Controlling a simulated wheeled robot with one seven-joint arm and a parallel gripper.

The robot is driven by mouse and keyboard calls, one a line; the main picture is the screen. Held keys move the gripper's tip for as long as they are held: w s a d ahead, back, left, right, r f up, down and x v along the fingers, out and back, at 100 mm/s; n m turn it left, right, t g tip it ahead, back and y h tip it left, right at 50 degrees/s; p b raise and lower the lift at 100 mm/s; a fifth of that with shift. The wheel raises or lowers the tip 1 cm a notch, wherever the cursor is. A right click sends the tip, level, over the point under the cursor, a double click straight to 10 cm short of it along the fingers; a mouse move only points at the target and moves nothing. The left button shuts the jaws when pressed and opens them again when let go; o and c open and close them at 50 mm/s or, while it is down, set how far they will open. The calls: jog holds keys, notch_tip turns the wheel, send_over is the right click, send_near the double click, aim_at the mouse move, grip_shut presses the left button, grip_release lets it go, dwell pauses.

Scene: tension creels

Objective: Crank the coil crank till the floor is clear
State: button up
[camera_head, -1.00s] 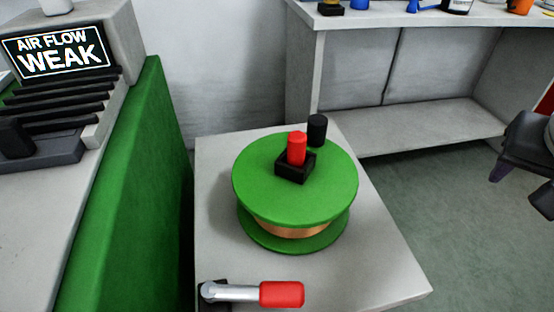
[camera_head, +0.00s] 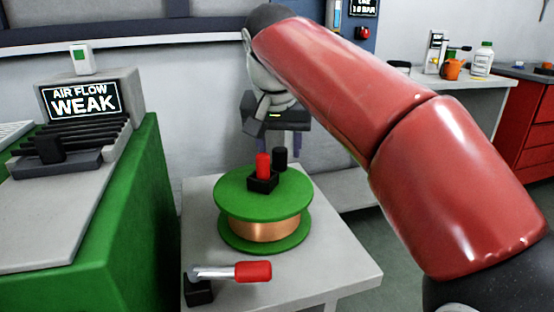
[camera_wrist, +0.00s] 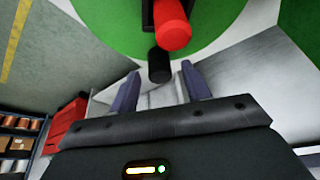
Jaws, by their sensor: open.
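A green spool (camera_head: 250,198) wound with copper stands upright on a grey pedestal (camera_head: 330,275). A red knob (camera_head: 263,163) rises from a black block (camera_head: 262,182) on its top disc, with a black knob (camera_head: 280,158) behind it. A crank with a silver arm and red grip (camera_head: 253,271) sits at the pedestal's front left. My gripper (camera_head: 280,143) is above and behind the spool. In the wrist view my gripper (camera_wrist: 160,85) is open and empty, the black knob (camera_wrist: 158,66) lying ahead between the finger directions and the red knob (camera_wrist: 173,26) beyond it.
A green cabinet (camera_head: 135,200) with an "AIR FLOW WEAK" sign (camera_head: 80,101) and black slats stands close on the left. A shelf with bottles and an orange mug (camera_head: 452,69) is at the back right. My red arm covers much of the right side.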

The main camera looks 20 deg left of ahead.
jog(key=shift+x, duration=1.25)
grip_shut()
